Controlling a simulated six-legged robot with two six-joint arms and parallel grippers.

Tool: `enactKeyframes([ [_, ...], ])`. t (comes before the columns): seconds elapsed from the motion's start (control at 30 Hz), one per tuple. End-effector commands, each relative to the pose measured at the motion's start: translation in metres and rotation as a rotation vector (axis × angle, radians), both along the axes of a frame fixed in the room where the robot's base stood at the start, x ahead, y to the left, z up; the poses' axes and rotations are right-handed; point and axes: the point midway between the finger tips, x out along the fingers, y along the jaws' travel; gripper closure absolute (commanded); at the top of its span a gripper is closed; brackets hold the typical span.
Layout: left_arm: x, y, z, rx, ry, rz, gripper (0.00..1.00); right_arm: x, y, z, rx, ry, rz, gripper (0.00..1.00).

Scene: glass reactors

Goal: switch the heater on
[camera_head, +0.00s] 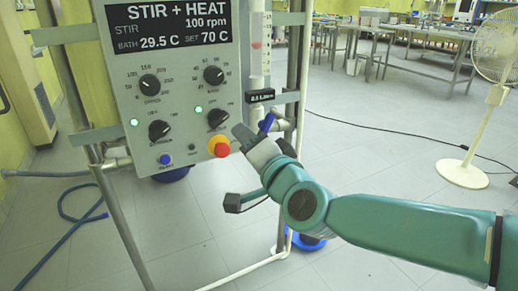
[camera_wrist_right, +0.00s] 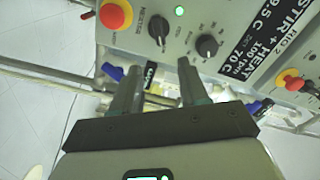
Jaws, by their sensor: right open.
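The grey control panel (camera_head: 190,75) stands at the upper left in the head view. Its display (camera_head: 168,27) reads STIR + HEAT, 100 rpm, bath 29.5 C, set 70 C. Below it are several black knobs, including a lower left knob (camera_head: 159,130) and a lower right knob (camera_head: 218,118). Two green lamps (camera_head: 134,122) are lit. A red stop button (camera_head: 219,147) sits at the lower right corner. My right gripper (camera_head: 250,136) is beside that corner; in the right wrist view its fingers (camera_wrist_right: 158,82) are apart with nothing held. The knob labels are too small to read.
A metal frame (camera_head: 122,220) carries the panel, and a glass column (camera_head: 258,50) with a blue handle (camera_head: 266,122) stands right of it. A blue hose (camera_head: 62,235) lies on the floor. A white fan (camera_head: 480,110) and lab tables stand farther right. The middle floor is clear.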

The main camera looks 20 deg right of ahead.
Motion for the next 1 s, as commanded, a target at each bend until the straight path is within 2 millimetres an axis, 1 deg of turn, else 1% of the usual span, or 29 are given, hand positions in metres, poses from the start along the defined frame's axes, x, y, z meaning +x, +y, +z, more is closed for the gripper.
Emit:
enactKeyframes([
  [0.03, -0.001, -0.001, 0.004, 0.000, 0.001, -0.003, 0.32, -0.012, -0.001, 0.003, 0.001, -0.001, 0.000, 0.56],
  [0.1, -0.001, -0.001, 0.005, 0.000, 0.002, -0.004, 0.32, -0.025, -0.001, 0.002, 0.000, -0.001, 0.000, 0.56],
  [0.2, -0.002, -0.001, 0.008, -0.002, 0.003, -0.006, 0.32, -0.038, -0.001, 0.002, 0.000, -0.001, 0.000, 0.56],
  [0.3, -0.002, -0.002, 0.008, -0.002, 0.002, -0.007, 0.32, -0.045, -0.002, 0.001, 0.001, 0.000, 0.000, 0.56],
  [0.43, -0.002, -0.002, 0.008, -0.002, 0.003, -0.008, 0.32, -0.048, -0.002, 0.000, 0.001, 0.001, 0.000, 0.56],
  [0.8, -0.002, -0.002, 0.008, -0.002, 0.002, -0.007, 0.32, -0.047, -0.002, 0.000, 0.001, 0.001, 0.000, 0.56],
  [0.87, -0.002, -0.002, 0.008, -0.002, 0.002, -0.007, 0.32, -0.047, -0.005, -0.002, 0.001, 0.005, -0.008, 0.56],
  [0.93, -0.002, -0.002, 0.008, -0.002, 0.002, -0.007, 0.32, -0.040, -0.009, -0.016, -0.006, 0.038, -0.021, 0.56],
  [0.97, -0.002, -0.002, 0.008, -0.002, 0.002, -0.007, 0.32, -0.034, -0.010, -0.028, -0.012, 0.065, -0.025, 0.56],
  [1.0, -0.002, -0.002, 0.008, -0.002, 0.002, -0.007, 0.32, -0.026, -0.011, -0.048, -0.021, 0.111, -0.031, 0.56],
])
